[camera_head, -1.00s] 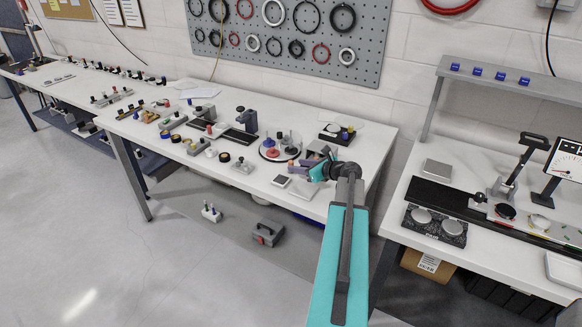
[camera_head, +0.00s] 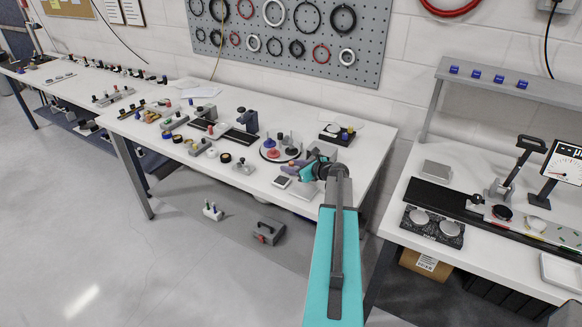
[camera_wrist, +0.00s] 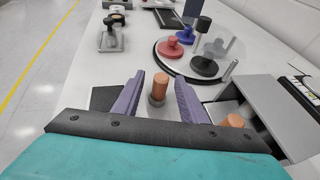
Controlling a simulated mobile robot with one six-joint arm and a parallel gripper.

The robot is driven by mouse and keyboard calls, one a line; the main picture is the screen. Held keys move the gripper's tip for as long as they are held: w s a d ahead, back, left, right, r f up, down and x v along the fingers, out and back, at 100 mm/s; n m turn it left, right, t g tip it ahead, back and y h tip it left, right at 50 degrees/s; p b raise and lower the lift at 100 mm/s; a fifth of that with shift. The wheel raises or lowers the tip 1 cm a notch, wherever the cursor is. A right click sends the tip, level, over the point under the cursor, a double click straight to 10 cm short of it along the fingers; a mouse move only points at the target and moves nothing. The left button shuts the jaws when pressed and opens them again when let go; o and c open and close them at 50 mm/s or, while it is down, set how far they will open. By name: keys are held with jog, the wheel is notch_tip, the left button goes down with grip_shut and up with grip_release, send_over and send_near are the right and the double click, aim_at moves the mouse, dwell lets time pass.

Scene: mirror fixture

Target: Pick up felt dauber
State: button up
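My gripper (camera_wrist: 160,77) is open, with two purple fingers spread apart. A short, upright wooden-handled piece with a grey lower part, which looks like the felt dauber (camera_wrist: 158,88), shows between the fingers. The fingers appear apart from it on both sides. A second wooden-topped piece (camera_wrist: 233,121) stands to the right, outside the right finger, its lower part partly hidden. In the head view my gripper (camera_head: 297,168) is over the front right part of the white table, and the dauber is too small to make out there.
A round turntable (camera_wrist: 168,80) with red and black knobbed pieces lies just beyond the fingers. A grey box-like plate (camera_wrist: 245,90) is close on the right. A small clamp fixture (camera_wrist: 112,40) stands at the far left.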

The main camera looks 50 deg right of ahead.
aim_at(292, 163)
jog(key=shift+w, duration=0.2)
dwell(0.4)
grip_shut()
jog(key=shift+r, duration=0.15)
jog(key=shift+r+b, duration=0.65)
jog(key=shift+r, duration=0.15)
jog(key=shift+s+r+b, duration=0.3)
jog(key=shift+r+b, duration=0.15)
jog(key=shift+r, duration=0.3)
jog(key=s+a+b, duration=0.1)
jog(key=s, duration=0.4)
jog(key=s+a+r+b, duration=0.1)
jog(key=s+b, duration=0.1)
jog(key=s, duration=0.3)
jog(key=s+a+b, duration=0.1)
jog(key=s+a, duration=0.1)
jog(key=s, duration=0.3)
jog(key=shift+r, duration=0.25)
